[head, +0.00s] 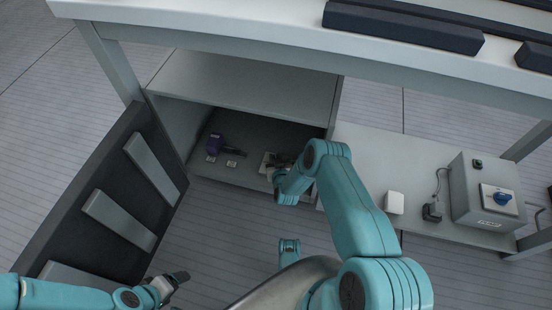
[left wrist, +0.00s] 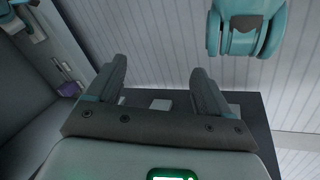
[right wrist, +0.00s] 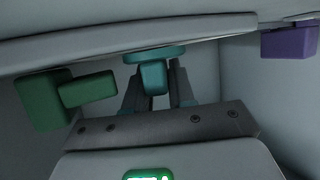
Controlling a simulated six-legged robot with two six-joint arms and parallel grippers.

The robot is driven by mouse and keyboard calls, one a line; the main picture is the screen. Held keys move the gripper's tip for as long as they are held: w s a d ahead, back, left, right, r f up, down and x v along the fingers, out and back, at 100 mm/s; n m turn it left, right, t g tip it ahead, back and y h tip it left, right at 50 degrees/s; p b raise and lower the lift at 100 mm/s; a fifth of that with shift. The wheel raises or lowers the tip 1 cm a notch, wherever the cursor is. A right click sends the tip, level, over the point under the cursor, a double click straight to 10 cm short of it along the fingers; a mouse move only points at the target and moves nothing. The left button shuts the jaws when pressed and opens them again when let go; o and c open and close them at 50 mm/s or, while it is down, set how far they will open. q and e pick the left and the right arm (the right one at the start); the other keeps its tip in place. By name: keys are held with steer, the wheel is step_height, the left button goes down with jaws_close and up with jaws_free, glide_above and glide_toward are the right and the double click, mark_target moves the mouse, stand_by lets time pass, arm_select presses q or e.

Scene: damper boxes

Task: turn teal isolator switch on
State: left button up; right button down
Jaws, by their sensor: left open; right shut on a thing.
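The teal isolator switch (right wrist: 153,77) shows in the right wrist view as a rounded teal plate with a short handle. The handle sits between the fingers of my right gripper (right wrist: 157,84), which is shut on it. In the head view my right gripper (head: 279,163) reaches into the open cabinet under the bench, and the teal switch is hidden there. My left gripper (head: 177,282) is low at the left, open and empty, away from the switches. The left wrist view shows its two fingers (left wrist: 158,80) spread apart.
A green switch (right wrist: 60,102) is left of the teal one, and a purple switch (right wrist: 289,41) is at right; the purple one shows in the cabinet (head: 214,143). A dark open door (head: 115,190) stands left. A grey box with blue knob (head: 501,198) sits right.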

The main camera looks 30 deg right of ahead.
steer(key=shift+h, duration=0.3)
steer(key=shift+w+m+h, duration=0.1)
steer(key=shift+m+h, duration=0.2)
steer(key=shift+m, duration=0.2)
steer(key=shift+f+m+g+h+b, duration=0.1)
steer(key=shift+m+g+h+b, duration=0.45)
steer(key=shift+m+g+h, duration=0.35)
steer(key=shift+m+h, duration=0.4)
steer(key=shift+m, duration=0.1)
arm_select(q)
steer(key=shift+w+a+f+t+b, duration=0.15)
steer(key=shift+w+f+b, duration=0.15)
steer(key=shift+f, duration=0.2)
steer(key=shift+w+a+f+t+b, duration=0.1)
steer(key=shift+w+f+t+b, duration=0.05)
steer(key=shift+w+f, duration=0.25)
arm_select(e)
steer(key=shift+d+m+g+h, duration=0.2)
steer(key=shift+m+g+h, duration=0.5)
steer(key=shift+m+g, duration=0.15)
steer(key=shift+r, duration=0.2)
steer(key=c, duration=1)
jaws_free()
steer(key=shift+c, duration=0.2)
steer(key=shift+f, duration=0.1)
